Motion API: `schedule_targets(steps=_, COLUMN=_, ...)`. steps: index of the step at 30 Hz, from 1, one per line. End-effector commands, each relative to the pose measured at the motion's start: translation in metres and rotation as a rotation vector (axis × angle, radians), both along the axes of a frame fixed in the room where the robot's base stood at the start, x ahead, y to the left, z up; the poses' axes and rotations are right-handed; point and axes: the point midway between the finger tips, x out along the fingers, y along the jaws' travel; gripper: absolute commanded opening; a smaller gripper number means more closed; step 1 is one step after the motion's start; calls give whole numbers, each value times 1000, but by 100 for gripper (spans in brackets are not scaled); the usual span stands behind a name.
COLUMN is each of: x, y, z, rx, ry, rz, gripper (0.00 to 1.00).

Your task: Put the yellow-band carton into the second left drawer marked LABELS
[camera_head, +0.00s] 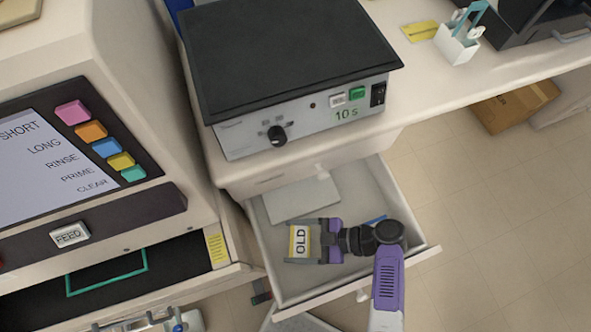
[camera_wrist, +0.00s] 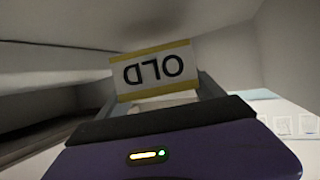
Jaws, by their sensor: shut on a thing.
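The yellow-band carton (camera_head: 300,241) is a small white box with yellow bands and the word OLD on it. My gripper (camera_head: 303,242) is shut on it, one finger along each side. In the wrist view the carton (camera_wrist: 155,68) stands between the fingers, its OLD print upside down. The open drawer (camera_head: 288,290) has pale walls and is pulled out below the bench. The carton is over or inside this drawer; I cannot tell whether it touches the floor. No LABELS marking is readable.
A flat pale piece (camera_head: 302,199) lies at the drawer's back left, and a blue item (camera_head: 376,219) shows beside my wrist. A hot plate (camera_head: 290,55) stands on the bench above. A staining machine (camera_head: 60,160) is on the left.

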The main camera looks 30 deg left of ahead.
Motion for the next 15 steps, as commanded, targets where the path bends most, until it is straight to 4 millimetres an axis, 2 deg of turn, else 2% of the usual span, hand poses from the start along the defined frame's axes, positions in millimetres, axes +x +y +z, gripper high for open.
schedule_targets(steps=3, x=1, y=0, z=-17, rx=0, ry=1, rz=0, gripper=37)
schedule_targets(steps=6, x=0, y=0, z=-24, rx=0, ry=1, rz=0, gripper=37)
schedule_targets(steps=15, x=0, y=0, z=-26, rx=0, ry=0, rz=0, gripper=37)
